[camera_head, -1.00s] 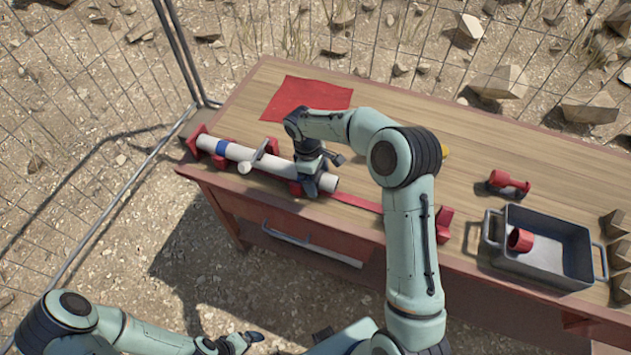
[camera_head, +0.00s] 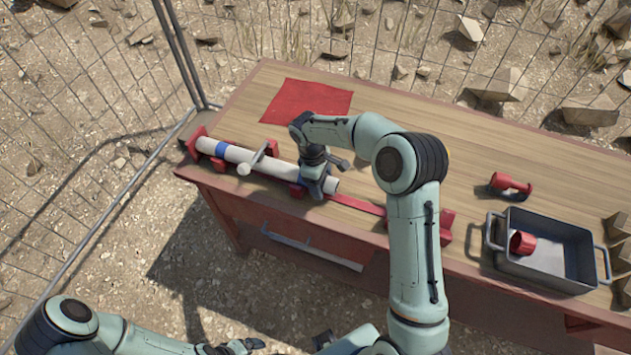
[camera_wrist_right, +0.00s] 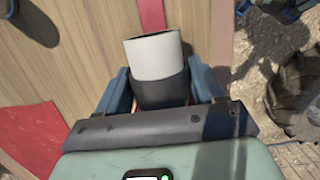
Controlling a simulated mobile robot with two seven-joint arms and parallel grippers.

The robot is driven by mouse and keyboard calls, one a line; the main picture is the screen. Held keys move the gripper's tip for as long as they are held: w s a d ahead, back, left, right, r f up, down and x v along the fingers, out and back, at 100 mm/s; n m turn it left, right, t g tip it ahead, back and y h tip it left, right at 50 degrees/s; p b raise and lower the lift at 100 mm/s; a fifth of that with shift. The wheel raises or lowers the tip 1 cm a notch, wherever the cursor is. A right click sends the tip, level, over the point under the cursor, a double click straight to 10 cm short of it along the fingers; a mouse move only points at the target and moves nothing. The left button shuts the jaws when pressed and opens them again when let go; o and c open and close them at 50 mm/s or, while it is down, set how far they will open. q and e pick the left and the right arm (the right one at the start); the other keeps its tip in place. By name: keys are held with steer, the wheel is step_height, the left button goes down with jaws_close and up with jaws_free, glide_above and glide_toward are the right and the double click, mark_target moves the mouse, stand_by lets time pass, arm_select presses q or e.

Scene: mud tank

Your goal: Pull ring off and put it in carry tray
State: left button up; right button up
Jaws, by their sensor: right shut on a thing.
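A white pipe (camera_head: 243,155) with a blue band lies in red supports along the table's front left. My right gripper (camera_head: 318,186) is at the pipe's right end. In the right wrist view, its fingers (camera_wrist_right: 163,88) are on either side of a dark grey ring (camera_wrist_right: 163,92) around the pipe, shut on it. The white pipe end (camera_wrist_right: 153,55) sticks out beyond the ring. The grey carry tray (camera_head: 547,284) stands at the table's right, with a red cup-like part (camera_head: 522,242) inside. My left gripper (camera_head: 245,346) is low in the head view, away from the table; its jaws are unclear.
A red cloth (camera_head: 306,100) lies at the back left. A red fitting (camera_head: 510,184) lies behind the tray, and a red support (camera_head: 446,226) stands left of it. A wire fence runs behind the table. The table's middle is partly hidden by my right arm.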

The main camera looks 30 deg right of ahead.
mark_target(332, 181)
steer(key=shift+s+d+b, duration=0.65)
steer(key=shift+s+d, duration=0.45)
steer(key=shift+s, duration=0.2)
arm_select(q)
steer(key=shift+s+f+b, duration=0.35)
steer(key=shift+s+f, duration=0.15)
steer(key=shift+f, duration=0.35)
steer(key=shift+s+f+b, duration=0.3)
steer(key=shift+s+f, duration=0.2)
steer(key=shift+f, duration=0.3)
arm_select(e)
steer(key=shift+s+d, duration=1.55)
steer(key=shift+s, duration=0.25)
steer(key=shift+w+r+p, duration=0.1)
steer(key=shift+r+p, duration=0.85)
steer(key=shift+r, duration=0.65)
arm_select(q)
steer(key=w+r+p, duration=0.2)
steer(key=w+r, duration=0.1)
steer(key=r, duration=0.2)
steer(key=shift+w+r, duration=0.15)
steer(key=shift+w, duration=0.15)
arm_select(e)
step_height(332, 181, up, 4)
steer(key=shift+r, duration=0.15)
arm_select(q)
steer(key=shift+s+d, duration=0.1)
steer(key=shift+s, duration=0.05)
